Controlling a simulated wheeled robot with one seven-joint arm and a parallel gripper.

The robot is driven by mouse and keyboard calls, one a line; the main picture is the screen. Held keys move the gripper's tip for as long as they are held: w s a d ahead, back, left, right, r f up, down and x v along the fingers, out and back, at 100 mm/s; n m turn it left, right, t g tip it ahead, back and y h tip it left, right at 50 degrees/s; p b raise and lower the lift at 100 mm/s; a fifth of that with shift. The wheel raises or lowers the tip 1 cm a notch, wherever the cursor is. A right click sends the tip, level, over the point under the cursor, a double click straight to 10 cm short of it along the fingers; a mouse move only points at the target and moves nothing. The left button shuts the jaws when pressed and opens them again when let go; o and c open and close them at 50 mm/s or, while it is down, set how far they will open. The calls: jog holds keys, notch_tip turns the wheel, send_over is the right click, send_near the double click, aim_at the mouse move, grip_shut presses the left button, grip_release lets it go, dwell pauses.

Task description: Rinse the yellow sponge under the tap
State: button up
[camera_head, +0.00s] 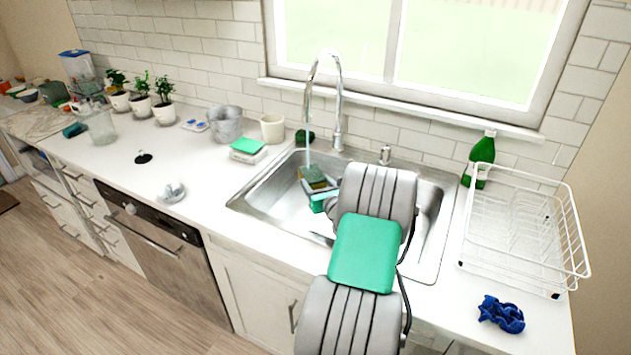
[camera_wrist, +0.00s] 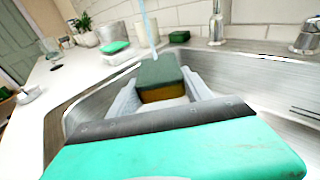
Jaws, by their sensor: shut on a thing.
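The yellow sponge with a dark green top (camera_wrist: 165,81) is between the fingers of my gripper (camera_wrist: 166,97), which is shut on it. In the head view the sponge (camera_head: 312,178) is over the left part of the sink (camera_head: 268,197), with my gripper (camera_head: 318,190) coming from the right. The chrome tap (camera_head: 339,100) is running. Its thin stream of water (camera_head: 308,140) comes down onto the sponge, and in the wrist view the stream (camera_wrist: 151,25) meets the sponge's top. My arm hides much of the sink's middle.
A green sponge on a white holder (camera_head: 248,149) and a dark green scrubber (camera_head: 304,137) lie behind and left of the sink. A white dish rack (camera_head: 520,235), a green bottle (camera_head: 481,160) and a blue cloth (camera_head: 501,314) are at right.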

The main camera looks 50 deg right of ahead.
jog(key=s+a, duration=0.5)
jog(key=shift+s+a+p, duration=0.25)
jog(key=shift+a+p, duration=0.1)
jog(key=shift+a, duration=0.05)
dwell(1.3)
jog(key=s+a+r+p, duration=0.3)
jog(key=r+p, duration=0.1)
jog(key=shift+s+a, duration=0.2)
jog(key=shift+a, duration=0.15)
dwell(0.5)
